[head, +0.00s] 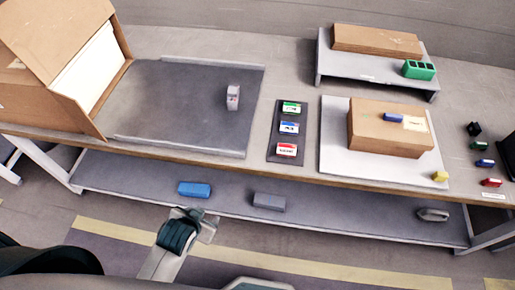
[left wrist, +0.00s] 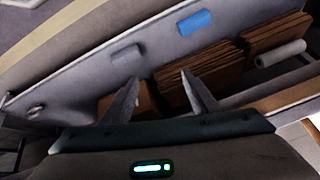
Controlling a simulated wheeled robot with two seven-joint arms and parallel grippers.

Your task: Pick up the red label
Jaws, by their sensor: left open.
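The red label (head: 287,150) lies at the near end of a dark strip (head: 271,155) on the tabletop, in the head view. A blue label (head: 289,127) and a green label (head: 291,108) lie behind it on the same strip. My left gripper (head: 208,226) is low in front of the table, apart from the labels and to their left. In the left wrist view its two fingers (left wrist: 160,88) are spread with nothing between them. The red label does not show in the left wrist view. My right gripper is not clearly seen.
An open cardboard box (head: 60,60) stands at the left. A grey tray (head: 180,72) holds a small grey item (head: 233,97). A cardboard box (head: 388,128) sits on a white board right of the strip. The lower shelf (head: 330,205) holds a blue item (head: 195,189). The table's front edge lies between gripper and labels.

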